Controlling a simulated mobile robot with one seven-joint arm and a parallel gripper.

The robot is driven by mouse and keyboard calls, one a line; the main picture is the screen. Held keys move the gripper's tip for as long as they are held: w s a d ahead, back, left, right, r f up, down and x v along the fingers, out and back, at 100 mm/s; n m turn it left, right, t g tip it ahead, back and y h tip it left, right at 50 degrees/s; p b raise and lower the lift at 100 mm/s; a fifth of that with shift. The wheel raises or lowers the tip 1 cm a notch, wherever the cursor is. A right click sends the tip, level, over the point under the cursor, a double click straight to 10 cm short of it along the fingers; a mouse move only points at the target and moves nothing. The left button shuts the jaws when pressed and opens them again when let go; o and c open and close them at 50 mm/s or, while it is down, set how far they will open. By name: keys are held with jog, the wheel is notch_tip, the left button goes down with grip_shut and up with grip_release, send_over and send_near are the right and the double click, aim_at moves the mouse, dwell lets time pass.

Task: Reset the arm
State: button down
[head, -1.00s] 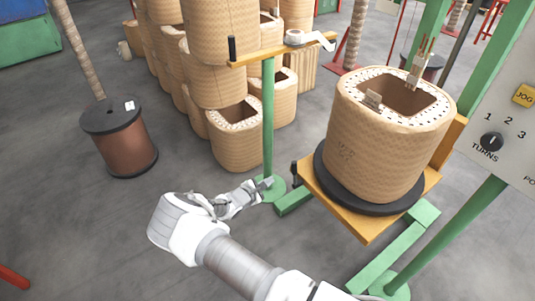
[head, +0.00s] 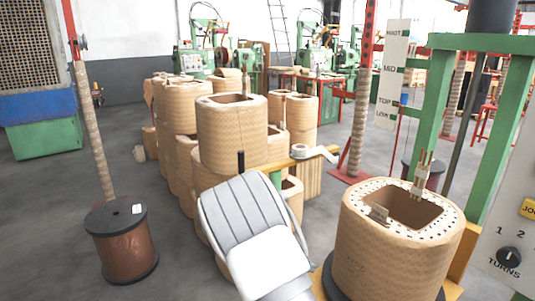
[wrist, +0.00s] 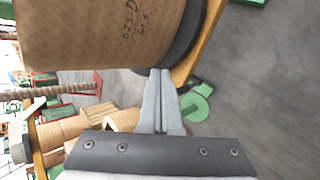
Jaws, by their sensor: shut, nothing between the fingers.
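My arm rises in the lower middle of the head view, with a grey-and-white link in front of the stacked coils. My gripper is hidden in the head view. In the wrist view my gripper (wrist: 161,72) has its two fingers together with nothing between them. A large brown coil (head: 350,245) stands on a black disc on the stand at the right. The coil also shows in the wrist view (wrist: 90,35), at the upper left, close to the fingertips in the picture. I cannot tell the gap between them.
Stacked coils (head: 232,130) stand behind my arm. A yellow bar (head: 285,164) carries a white tape roll (head: 299,151). A copper wire spool (head: 122,248) stands at the left. A control panel (head: 508,235) and green frame (head: 428,100) stand at the right. Grey floor lies open at the left.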

jog(key=s+d+r+m+g+y, duration=0.1)
jog(key=s+d+r+m+y, duration=0.15)
jog(key=s+r, duration=0.55)
jog(key=s+d+r+m+y, duration=0.2)
jog(key=s+r+m, duration=0.2)
jog(key=s+r, duration=0.45)
jog(key=s+a+r+m+t+y, duration=0.1)
jog(key=s+r+y, duration=0.1)
jog(key=s+r, duration=0.35)
jog(key=s+a+r+m+t+y, duration=0.1)
jog(key=s+r+m+y, duration=0.15)
jog(key=s, duration=0.65)
notch_tip(320, 180, up, 21)
jog(key=s+h+p, duration=0.1)
jog(key=p, duration=1.9)
jog(key=shift+n, duration=0.4)
jog(key=shift+f, duration=0.1)
